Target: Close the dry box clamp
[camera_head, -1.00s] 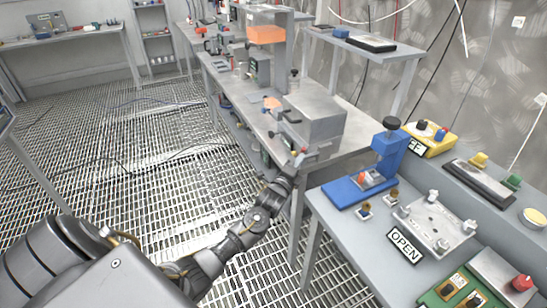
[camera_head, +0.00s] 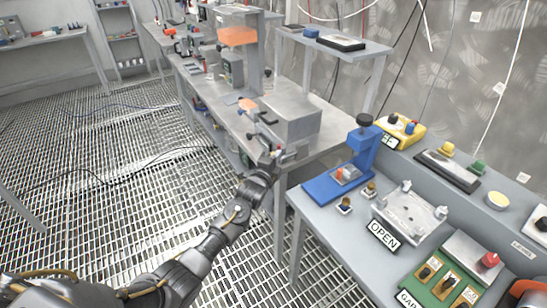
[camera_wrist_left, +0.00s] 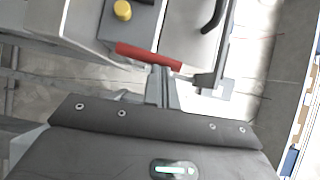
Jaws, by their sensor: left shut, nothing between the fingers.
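The dry box is a grey metal box (camera_head: 292,116) near the front end of the long workbench. A clamp with a red handle (camera_wrist_left: 148,56) shows in the left wrist view, its bar lying slightly tilted just beyond my fingers. My left gripper (camera_head: 277,153) is at the near left corner of the box in the head view. In the left wrist view its fingers (camera_wrist_left: 164,80) are shut and empty, close below the red handle. I cannot tell whether they touch it. The clamp is small and partly hidden by the gripper in the head view.
A side table at the right holds a blue press (camera_head: 345,170), a metal fixture plate (camera_head: 410,214), an OPEN sign (camera_head: 383,234) and a green panel (camera_head: 447,284). An orange-topped device (camera_head: 237,37) stands farther back on the workbench.

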